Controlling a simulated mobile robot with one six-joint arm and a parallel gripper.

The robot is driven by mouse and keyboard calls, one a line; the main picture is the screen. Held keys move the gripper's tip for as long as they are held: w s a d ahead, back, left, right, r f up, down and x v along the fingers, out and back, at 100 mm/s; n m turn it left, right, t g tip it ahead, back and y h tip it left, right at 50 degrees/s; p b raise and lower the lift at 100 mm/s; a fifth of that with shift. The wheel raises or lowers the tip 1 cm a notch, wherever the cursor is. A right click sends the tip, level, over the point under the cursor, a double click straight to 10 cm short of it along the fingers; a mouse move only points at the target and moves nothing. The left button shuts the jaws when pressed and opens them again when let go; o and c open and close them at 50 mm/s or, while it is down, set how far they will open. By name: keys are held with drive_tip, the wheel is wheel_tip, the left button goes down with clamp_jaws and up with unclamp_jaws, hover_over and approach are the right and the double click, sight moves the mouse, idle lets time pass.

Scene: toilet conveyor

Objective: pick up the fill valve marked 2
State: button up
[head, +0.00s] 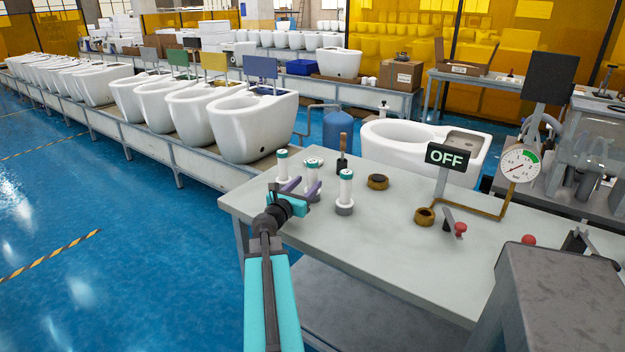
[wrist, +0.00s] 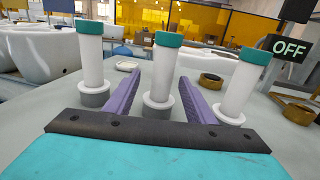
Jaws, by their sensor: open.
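Three fill valves, white upright cylinders with green caps and grey bases, stand in a row on the grey table (head: 400,240). They are the left valve (head: 282,166), the middle valve (head: 313,172) and the right valve (head: 346,188). In the wrist view, the left valve (wrist: 93,60), middle valve (wrist: 162,78) and right valve (wrist: 240,88) show no readable number, so I cannot tell which is marked 2. My gripper (head: 304,186) is open, its purple fingers on either side of the middle valve in the wrist view (wrist: 161,82). I see no contact with it.
A wooden-handled tool (head: 342,155) stands behind the valves. Brown rings (head: 378,182), an OFF sign (head: 447,155), a gauge (head: 521,165) and a red knob (head: 460,229) are to the right. The table's front middle is clear. Toilets (head: 250,125) line the conveyor behind.

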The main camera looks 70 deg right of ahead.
drive_tip(key=shift+s+d, duration=0.15)
drive_tip(key=shift+d, duration=1.15)
drive_tip(key=shift+s+d+p, duration=0.25)
drive_tip(key=shift+d+p, duration=0.05)
drive_tip(key=shift+d, duration=1)
drive_tip(key=shift+s+d+p, duration=0.25)
drive_tip(key=shift+d+p, duration=0.05)
drive_tip(key=shift+d, duration=0.95)
drive_tip(key=shift+f, duration=0.1)
drive_tip(key=c, duration=1.2)
drive_tip(key=shift+r, duration=0.2)
